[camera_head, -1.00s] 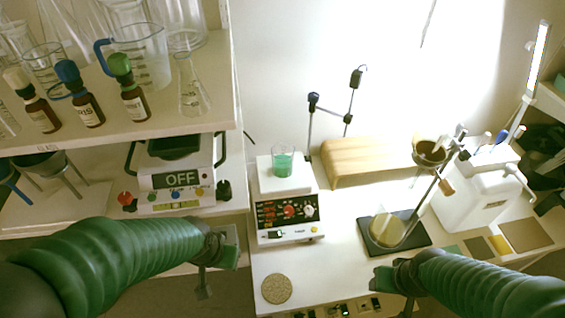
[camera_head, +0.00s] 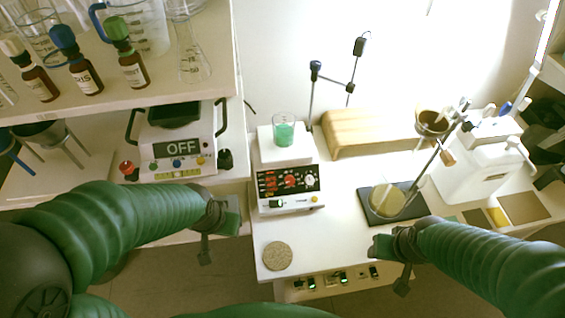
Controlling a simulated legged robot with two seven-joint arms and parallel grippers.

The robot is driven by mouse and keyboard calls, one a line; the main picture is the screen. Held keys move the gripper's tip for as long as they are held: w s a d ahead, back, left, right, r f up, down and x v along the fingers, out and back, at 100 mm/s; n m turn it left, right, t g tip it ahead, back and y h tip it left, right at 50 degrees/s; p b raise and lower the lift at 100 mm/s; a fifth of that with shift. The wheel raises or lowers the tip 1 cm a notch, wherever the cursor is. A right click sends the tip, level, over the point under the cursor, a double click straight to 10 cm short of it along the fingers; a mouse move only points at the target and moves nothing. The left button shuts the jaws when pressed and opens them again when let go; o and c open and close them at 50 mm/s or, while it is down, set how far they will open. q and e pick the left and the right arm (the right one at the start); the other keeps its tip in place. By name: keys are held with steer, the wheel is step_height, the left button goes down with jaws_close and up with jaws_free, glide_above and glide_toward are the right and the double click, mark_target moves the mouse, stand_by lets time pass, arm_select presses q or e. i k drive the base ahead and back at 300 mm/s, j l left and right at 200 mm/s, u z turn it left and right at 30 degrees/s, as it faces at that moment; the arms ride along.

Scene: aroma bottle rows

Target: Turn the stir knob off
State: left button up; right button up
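The hot-plate stirrer (camera_head: 287,183) stands on the middle bench, with a dark front panel. The panel carries a red knob (camera_head: 291,181) and a white knob (camera_head: 310,181); their labels are too small to read. A beaker of green liquid (camera_head: 284,131) sits on its white top plate. My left gripper (camera_head: 205,252) is left of the bench, below and left of the stirrer, touching nothing that I can see. My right gripper (camera_head: 402,282) is over the bench's front right, apart from the stirrer. The finger gaps of both are too small to tell.
A device reading OFF (camera_head: 178,150) stands under the left shelf (camera_head: 190,92), which holds bottles and glassware. A round cork mat (camera_head: 277,256) lies in front. A stand with a flask (camera_head: 388,201) is at right.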

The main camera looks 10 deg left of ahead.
mark_target(309, 179)
steer(key=k+l+u, duration=0.2)
steer(key=l+u, duration=0.15)
steer(key=k+l+u, duration=0.55)
steer(key=l+u, duration=0.2)
steer(key=i+l, duration=0.1)
steer(key=i, duration=0.25)
steer(key=i+l, duration=0.1)
steer(key=i, duration=0.2)
